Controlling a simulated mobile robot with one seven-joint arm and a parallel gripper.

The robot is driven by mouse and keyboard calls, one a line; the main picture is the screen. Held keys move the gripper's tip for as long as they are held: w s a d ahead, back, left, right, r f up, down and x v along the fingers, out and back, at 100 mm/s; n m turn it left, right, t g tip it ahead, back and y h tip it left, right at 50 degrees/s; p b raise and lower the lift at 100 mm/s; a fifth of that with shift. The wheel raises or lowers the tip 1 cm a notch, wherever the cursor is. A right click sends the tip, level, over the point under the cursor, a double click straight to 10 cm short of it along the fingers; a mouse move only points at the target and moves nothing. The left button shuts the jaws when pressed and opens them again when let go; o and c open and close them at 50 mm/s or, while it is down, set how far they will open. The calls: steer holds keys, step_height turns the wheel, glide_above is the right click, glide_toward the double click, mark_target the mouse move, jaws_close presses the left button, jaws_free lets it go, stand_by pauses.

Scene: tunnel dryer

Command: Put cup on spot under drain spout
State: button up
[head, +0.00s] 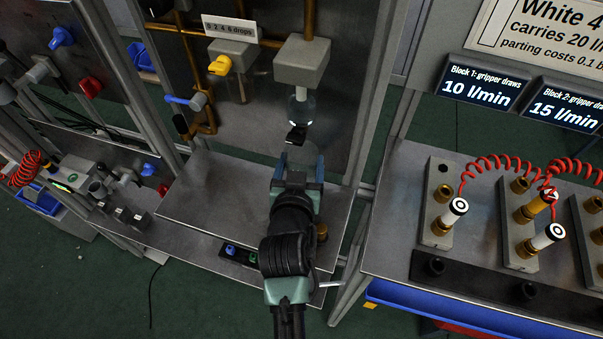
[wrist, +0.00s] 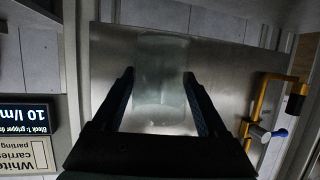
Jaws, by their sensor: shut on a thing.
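My gripper (head: 299,165) is over the metal shelf, in front of the upright panel. In the wrist view its two dark fingers (wrist: 162,100) stand on either side of a clear, pale cup (wrist: 162,75), shut on it. The cup is see-through and its outline is faint. In the head view, a grey block (head: 301,62) on the panel has a clear bowl under it and a small black drain spout (head: 296,135) at the bottom. The spout is just beyond my fingertips. I cannot make out the spot under it; my gripper covers that part of the shelf.
The metal shelf (head: 215,200) is bare to the left of my gripper. A yellow valve handle (head: 220,65) and a blue handle (head: 185,101) are left of the block. A bench (head: 390,245) with fittings and red coiled hoses stands at the right.

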step_height(320, 180, down, 5)
steer(key=shift+w+f, duration=0.1)
steer(key=shift+f, duration=0.15)
stand_by(0.3)
steer(key=shift+f, duration=0.25)
steer(key=o, duration=1.4)
steer(key=shift+r, duration=0.1)
steer(key=shift+r, duration=0.1)
